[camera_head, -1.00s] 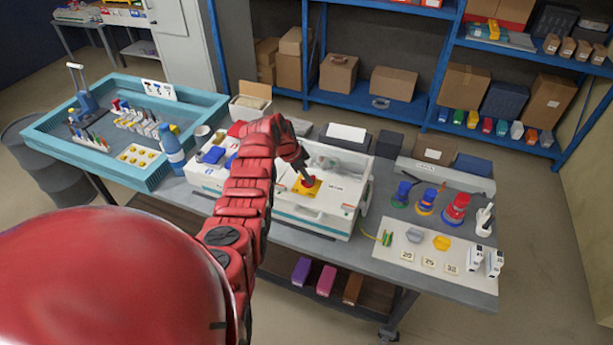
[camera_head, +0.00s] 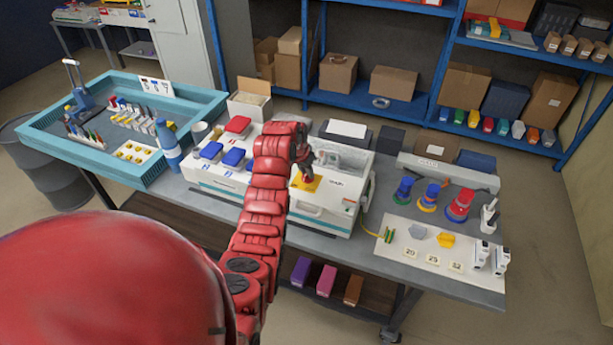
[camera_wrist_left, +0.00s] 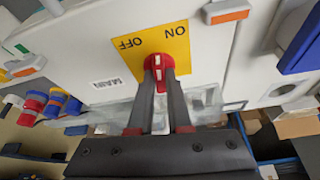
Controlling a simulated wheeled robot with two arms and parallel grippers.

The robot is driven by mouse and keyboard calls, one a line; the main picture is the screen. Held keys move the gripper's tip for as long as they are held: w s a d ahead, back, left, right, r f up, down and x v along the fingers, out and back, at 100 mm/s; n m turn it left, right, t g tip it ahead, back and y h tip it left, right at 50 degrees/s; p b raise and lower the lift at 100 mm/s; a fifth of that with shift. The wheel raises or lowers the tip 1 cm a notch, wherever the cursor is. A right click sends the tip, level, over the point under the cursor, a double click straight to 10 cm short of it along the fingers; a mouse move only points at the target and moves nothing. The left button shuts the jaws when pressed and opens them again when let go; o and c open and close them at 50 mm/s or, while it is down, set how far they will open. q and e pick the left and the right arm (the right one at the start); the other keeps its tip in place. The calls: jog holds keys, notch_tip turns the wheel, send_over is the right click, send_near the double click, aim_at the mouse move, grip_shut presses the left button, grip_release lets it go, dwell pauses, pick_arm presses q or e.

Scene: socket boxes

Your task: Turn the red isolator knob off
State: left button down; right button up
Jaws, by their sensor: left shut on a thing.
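The red isolator knob (camera_wrist_left: 158,66) sits on a yellow plate (camera_wrist_left: 188,52) marked ON and OFF, on a white box labelled MAIN. In the left wrist view the knob's pale mark points up the picture, roughly between the two words. My left gripper (camera_wrist_left: 160,84) is shut on the knob, one dark finger on each side. In the head view the gripper (camera_head: 307,172) is over the yellow plate (camera_head: 306,184) on the white box (camera_head: 320,212), and it mostly hides the knob. My right gripper is not in view.
A second white box with blue and red covers (camera_head: 232,158) stands left of the MAIN box. A teal tray (camera_head: 75,160) is on the far left. Coloured stacked pieces (camera_head: 428,197) and a pale mat (camera_head: 425,232) lie to the right. A blue bottle (camera_head: 167,146) stands beside the tray.

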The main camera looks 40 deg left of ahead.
pick_arm(q)
jog(key=n+y+b, duration=0.1)
jog(key=n+b, duration=0.2)
jog(key=n+g+y+b, duration=0.1)
jog(key=n+b, duration=0.2)
jog(key=b, duration=0.1)
jog(key=n+y+b, duration=0.1)
jog(key=n+b, duration=0.1)
jog(key=b, duration=0.1)
jog(key=shift+w+d+f+n+g, duration=0.15)
jog(key=shift+d+f+n+g, duration=0.15)
jog(key=shift+n, duration=0.1)
jog(key=n+b, duration=0.1)
jog(key=b, duration=0.1)
jog(key=shift+r+n+g+b, duration=0.15)
jog(key=shift+n+g+b, duration=0.15)
jog(key=shift+n+b, duration=0.1)
jog(key=shift+r, duration=0.1)
jog(key=c, duration=0.9)
grip_release()
jog(key=shift+o, duration=0.2)
